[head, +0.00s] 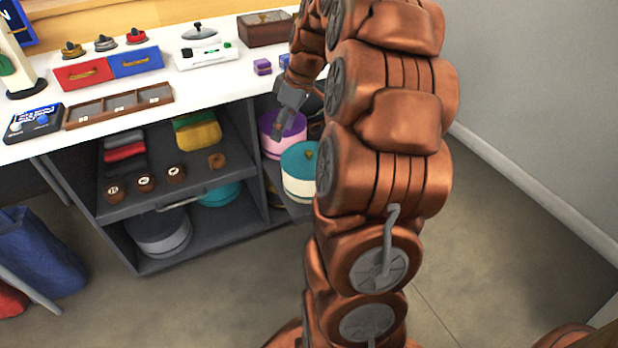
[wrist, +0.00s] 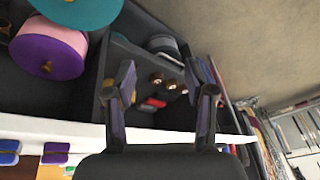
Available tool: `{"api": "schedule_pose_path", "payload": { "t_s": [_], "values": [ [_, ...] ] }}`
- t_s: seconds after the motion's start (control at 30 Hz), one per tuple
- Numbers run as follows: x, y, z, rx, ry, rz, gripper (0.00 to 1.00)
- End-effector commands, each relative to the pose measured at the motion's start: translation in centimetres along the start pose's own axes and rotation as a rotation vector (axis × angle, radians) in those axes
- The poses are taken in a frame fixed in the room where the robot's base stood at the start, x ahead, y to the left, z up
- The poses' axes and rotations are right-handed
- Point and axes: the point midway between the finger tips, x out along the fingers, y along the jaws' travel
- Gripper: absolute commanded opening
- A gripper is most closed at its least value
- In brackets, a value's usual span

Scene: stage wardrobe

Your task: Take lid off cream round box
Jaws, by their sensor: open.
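The cream round box (head: 298,188) stands on the shelf under the counter, partly behind my arm. Its teal lid (head: 297,158) with a small gold knob is on it. In the wrist view a teal lid (wrist: 85,8) shows at the top left, cut by the frame edge. My gripper (head: 281,130) is open and empty, in front of the purple-lidded round box and up and left of the cream box. In the wrist view the two fingers (wrist: 165,88) are spread apart with nothing between them.
The purple-lidded pink round box (head: 270,124) stands close beside the cream box; it also shows in the wrist view (wrist: 50,52). The white countertop (head: 225,85) is above. A dark pull-out shelf (head: 140,205) with rolls and folded cloths is to the left. Open floor lies in front.

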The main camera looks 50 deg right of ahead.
Motion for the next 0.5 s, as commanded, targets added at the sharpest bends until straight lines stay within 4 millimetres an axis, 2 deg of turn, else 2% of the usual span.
{"api": "schedule_pose_path", "payload": {
  "t_s": [0.03, 0.2, 0.33, 0.5],
  "values": [
    [2.3, 2.5, 1.5, -0.003, 0.017, 0.013, 0.54],
    [4.6, 8.4, 4.7, -0.037, 0.06, 0.056, 0.54],
    [5.4, 11.2, 6.5, -0.056, 0.076, 0.08, 0.54],
    [5.9, 12.5, 7.4, -0.068, 0.082, 0.093, 0.54]
  ]
}}
